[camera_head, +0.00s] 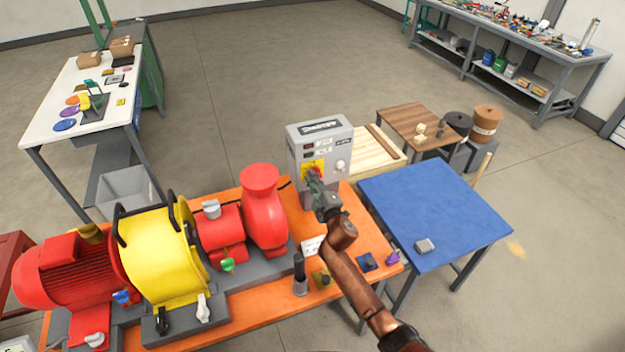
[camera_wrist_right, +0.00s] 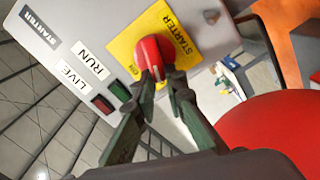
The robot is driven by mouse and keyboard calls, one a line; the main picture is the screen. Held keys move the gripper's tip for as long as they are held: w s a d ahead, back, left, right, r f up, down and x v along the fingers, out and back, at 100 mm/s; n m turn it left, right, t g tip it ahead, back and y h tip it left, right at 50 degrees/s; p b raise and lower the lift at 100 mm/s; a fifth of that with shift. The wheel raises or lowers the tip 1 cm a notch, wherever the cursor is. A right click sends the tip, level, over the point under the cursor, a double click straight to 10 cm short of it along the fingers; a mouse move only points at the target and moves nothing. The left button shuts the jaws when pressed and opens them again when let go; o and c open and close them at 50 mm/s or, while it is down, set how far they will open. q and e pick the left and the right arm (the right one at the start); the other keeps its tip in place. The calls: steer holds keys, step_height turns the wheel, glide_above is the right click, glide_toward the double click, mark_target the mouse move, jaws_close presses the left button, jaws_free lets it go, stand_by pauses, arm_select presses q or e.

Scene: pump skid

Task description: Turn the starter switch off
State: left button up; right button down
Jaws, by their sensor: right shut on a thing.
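The starter box (camera_head: 319,148) is a grey cabinet standing at the back of the orange skid. Its red rotary starter switch (camera_wrist_right: 153,56) sits on a yellow plate (camera_wrist_right: 178,22) marked STARTER. My right gripper (camera_head: 315,178) is at the front of the box, and in the right wrist view its two dark green fingers (camera_wrist_right: 160,82) are shut on the red switch knob. The knob's exact angle is partly hidden by the fingers. Two small lamps, one red (camera_wrist_right: 102,104) and one green (camera_wrist_right: 119,90), sit beside the LIVE and RUN labels. My left gripper does not show.
A red pump (camera_head: 261,205) and a yellow guard (camera_head: 160,250) stand on the orange skid (camera_head: 270,303) left of my right arm. Open floor lies behind the box.

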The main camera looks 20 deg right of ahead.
steer(key=shift+a+f+n+b, duration=0.1)
steer(key=shift+f+n+b, duration=0.2)
steer(key=shift+n, duration=0.8)
steer(key=shift+a+f+n+b, duration=0.1)
steer(key=shift+f+n+b, duration=0.15)
steer(key=shift+n, duration=0.85)
steer(key=c, duration=2)
jaws_free()
steer(key=shift+d, duration=0.1)
steer(key=shift+o, duration=0.2)
steer(key=shift+s, duration=0.1)
steer(key=s, duration=1.2)
steer(key=shift+d, duration=0.45)
